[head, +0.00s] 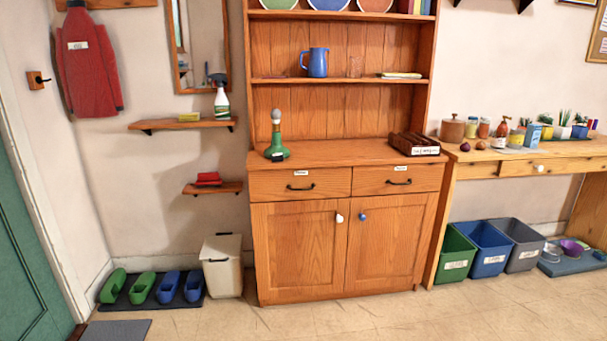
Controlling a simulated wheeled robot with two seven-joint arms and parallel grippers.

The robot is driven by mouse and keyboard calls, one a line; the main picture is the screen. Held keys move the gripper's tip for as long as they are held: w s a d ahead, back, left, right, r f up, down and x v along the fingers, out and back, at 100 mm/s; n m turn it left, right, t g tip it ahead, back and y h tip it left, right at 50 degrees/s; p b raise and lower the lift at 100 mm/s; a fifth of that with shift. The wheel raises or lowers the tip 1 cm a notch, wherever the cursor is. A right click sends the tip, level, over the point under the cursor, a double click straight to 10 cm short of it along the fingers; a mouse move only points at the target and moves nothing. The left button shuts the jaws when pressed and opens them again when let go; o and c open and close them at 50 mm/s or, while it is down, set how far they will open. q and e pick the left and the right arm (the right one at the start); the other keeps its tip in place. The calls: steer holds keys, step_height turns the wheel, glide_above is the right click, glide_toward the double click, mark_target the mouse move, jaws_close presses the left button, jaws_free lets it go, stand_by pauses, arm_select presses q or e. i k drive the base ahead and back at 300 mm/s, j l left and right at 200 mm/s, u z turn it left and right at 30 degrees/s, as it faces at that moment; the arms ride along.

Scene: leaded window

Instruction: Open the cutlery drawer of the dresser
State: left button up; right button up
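The wooden dresser (343,160) stands against the wall in the middle of the head view. Below its worktop are two drawers side by side, a left drawer (275,188) and a right drawer (367,183). Both look shut. Each has a dark bar handle and a small white label above it, too small to read, so I cannot tell which is the cutlery drawer. Below are two closed cupboard doors (298,250), one with a white knob and one with a blue knob. Neither of my grippers is in view.
On the worktop stand a green bottle-like object (277,145) and a dark wooden box (413,144). A white bin (222,270) stands left of the dresser. Green, blue and grey bins (486,248) stand at right, under a side table (520,160). The floor in front is clear.

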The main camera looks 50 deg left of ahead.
mark_target(425, 177)
steer(key=u, duration=0.95)
